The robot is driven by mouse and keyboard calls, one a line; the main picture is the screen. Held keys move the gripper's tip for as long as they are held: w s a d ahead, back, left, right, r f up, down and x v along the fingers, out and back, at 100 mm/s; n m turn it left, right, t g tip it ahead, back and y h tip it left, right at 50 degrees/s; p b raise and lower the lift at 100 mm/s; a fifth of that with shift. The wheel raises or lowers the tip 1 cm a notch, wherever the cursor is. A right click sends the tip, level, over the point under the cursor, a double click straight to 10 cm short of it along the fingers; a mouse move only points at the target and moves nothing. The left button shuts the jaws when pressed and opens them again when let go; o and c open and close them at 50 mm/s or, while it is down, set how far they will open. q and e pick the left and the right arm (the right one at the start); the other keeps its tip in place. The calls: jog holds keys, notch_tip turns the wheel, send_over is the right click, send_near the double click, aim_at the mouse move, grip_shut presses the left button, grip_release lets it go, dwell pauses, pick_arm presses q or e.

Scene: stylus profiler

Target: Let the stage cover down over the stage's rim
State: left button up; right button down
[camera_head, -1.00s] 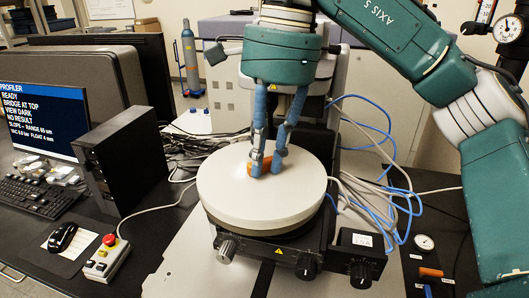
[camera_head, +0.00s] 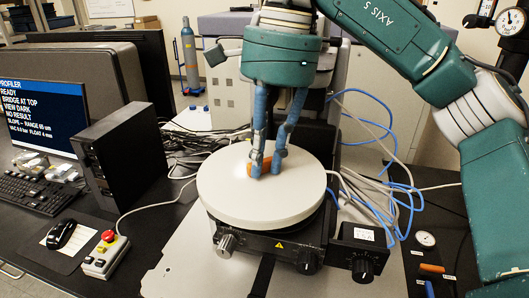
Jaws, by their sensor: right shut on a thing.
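The stage cover (camera_head: 228,201) is a pale round disc with an orange grip (camera_head: 262,166) near its middle, and it looks level. My right gripper (camera_head: 267,171) points down from above, its blue fingers shut on the orange grip. The cover is over the dark stage (camera_head: 258,245) and hides most of its top and rim. A dark band shows under the cover's edge at the right. I cannot tell whether the cover touches the rim all round. My left gripper is not in view.
A black knob box (camera_head: 364,236) stands at the stage's right front, with blue and grey cables (camera_head: 400,197) behind it.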

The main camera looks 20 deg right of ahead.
jog(key=shift+f, duration=0.15)
jog(key=c, duration=1.5)
grip_release()
jog(key=r, duration=0.4)
jog(key=d+r, duration=0.1)
jog(key=r, duration=0.7)
jog(key=shift+w+d, duration=0.1)
jog(key=shift+d, duration=0.3)
jog(key=shift+f, duration=0.1)
